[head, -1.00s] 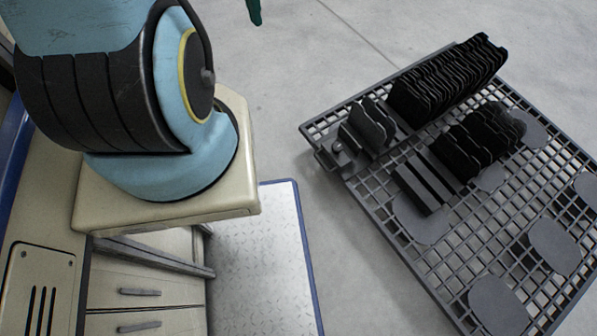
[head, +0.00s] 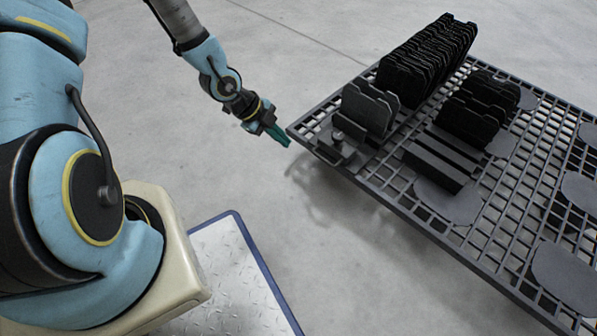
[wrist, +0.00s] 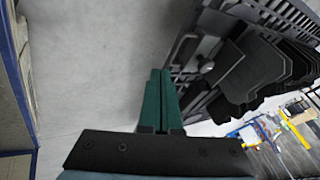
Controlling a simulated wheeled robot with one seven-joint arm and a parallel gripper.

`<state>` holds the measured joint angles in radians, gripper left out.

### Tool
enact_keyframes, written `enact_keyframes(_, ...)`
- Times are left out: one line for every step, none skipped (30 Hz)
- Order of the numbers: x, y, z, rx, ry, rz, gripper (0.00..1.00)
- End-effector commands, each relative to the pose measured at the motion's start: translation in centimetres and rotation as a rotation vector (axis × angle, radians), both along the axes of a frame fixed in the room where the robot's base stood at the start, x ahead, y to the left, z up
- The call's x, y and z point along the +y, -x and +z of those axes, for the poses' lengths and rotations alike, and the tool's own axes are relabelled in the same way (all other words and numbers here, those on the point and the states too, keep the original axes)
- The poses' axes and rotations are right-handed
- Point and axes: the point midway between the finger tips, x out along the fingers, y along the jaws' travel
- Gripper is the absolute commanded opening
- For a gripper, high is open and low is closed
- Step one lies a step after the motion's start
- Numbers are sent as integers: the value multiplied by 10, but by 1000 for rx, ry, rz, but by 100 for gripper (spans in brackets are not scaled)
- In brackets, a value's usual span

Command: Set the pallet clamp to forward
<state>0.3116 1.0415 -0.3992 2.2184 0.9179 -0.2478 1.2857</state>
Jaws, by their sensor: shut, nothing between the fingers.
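The pallet (head: 388,198) is a dark grey grid at the right of the head view. The clamp seems to be the small grey bracket with a round knob (head: 338,148) at the pallet's near left corner, just before the first upright plates; I cannot tell which way it is set. My gripper (head: 286,141) has green fingers, shut and empty, just left of that corner, and appears apart from it. In the wrist view, my shut fingers (wrist: 160,78) point past the pallet's edge, with dark clamp or edge parts close on their right.
A row of black upright plates (head: 428,62) stands behind the clamp, with a shorter stack (head: 478,108) and dark bars (head: 440,160) beside it. Open grey floor (head: 250,190) lies between my base and the pallet.

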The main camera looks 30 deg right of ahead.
Motion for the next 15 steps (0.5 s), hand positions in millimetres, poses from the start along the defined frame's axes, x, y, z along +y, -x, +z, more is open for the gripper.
enact_keyframes(-5,6,-13,-1,20,-30,0)
enact_keyframes(-8,8,-15,-1,29,-44,0)
enact_keyframes(-10,11,-18,-3,38,-60,0)
enact_keyframes(-11,12,-19,-4,44,-69,0)
enact_keyframes(-12,13,-20,-5,49,-75,0)
enact_keyframes(-13,14,-20,-6,52,-82,0)
enact_keyframes(-14,15,-20,-6,54,-84,0)
enact_keyframes(-14,15,-20,-7,56,-85,0)
enact_keyframes(-14,15,-20,-7,56,-85,0)
enact_keyframes(-14,15,-20,-7,56,-85,0)
enact_keyframes(-14,15,-19,-6,55,-84,0)
enact_keyframes(-14,15,-19,-7,54,-84,0)
enact_keyframes(-14,15,-19,-6,54,-84,0)
enact_keyframes(-14,15,-19,-6,54,-84,0)
enact_keyframes(-14,15,-19,-6,54,-84,0)
